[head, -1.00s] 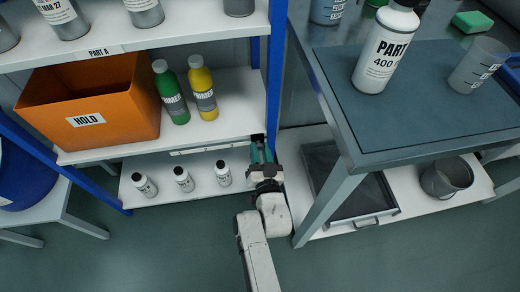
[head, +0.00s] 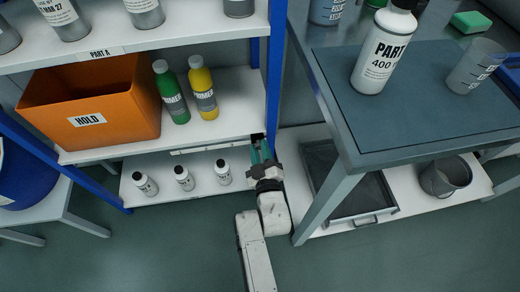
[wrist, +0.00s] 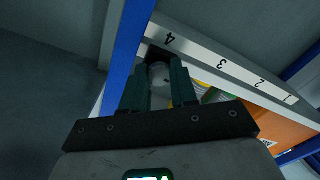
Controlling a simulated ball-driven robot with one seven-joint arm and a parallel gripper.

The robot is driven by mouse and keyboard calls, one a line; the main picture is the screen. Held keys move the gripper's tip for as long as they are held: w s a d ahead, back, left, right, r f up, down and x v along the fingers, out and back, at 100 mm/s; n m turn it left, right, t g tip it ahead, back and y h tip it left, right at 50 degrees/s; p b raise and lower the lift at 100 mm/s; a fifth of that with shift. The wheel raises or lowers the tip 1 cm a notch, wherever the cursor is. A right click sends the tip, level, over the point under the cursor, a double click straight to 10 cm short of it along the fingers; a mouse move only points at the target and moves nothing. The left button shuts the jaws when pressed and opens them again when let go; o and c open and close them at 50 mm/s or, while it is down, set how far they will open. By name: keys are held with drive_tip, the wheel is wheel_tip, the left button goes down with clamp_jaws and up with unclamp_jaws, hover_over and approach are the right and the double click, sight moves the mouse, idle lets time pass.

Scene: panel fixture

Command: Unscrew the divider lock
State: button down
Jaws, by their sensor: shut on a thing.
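The divider lock shows as a pale grey round knob (wrist: 160,74) under a dark block, by the number 4 end of the shelf edge in the wrist view. My gripper (wrist: 159,82) has its two teal fingers on either side of the knob and is shut on it. In the head view my gripper (head: 261,150) is at the right end of the middle shelf's front edge, close to the blue post. There the knob is hidden by my fingers.
An orange HOLD bin (head: 88,100) and green (head: 172,92) and yellow (head: 203,88) bottles stand on the middle shelf (head: 225,105). Three small white bottles stand below. A blue post (head: 275,75) and a grey workbench (head: 400,150) flank my gripper's right side.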

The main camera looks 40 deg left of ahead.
drive_tip(key=shift+d+f+n, duration=0.1)
drive_tip(key=shift+f+n, duration=0.05)
drive_tip(key=shift+n, duration=1.55)
drive_tip(key=c, duration=0.9)
unclamp_jaws()
drive_tip(key=shift+s, duration=0.1)
drive_tip(key=p+v, duration=0.4)
drive_tip(key=v, duration=0.6)
drive_tip(key=shift+s+d+p, duration=0.2)
drive_tip(key=shift+s+p, duration=0.05)
drive_tip(key=shift+p, duration=0.15)
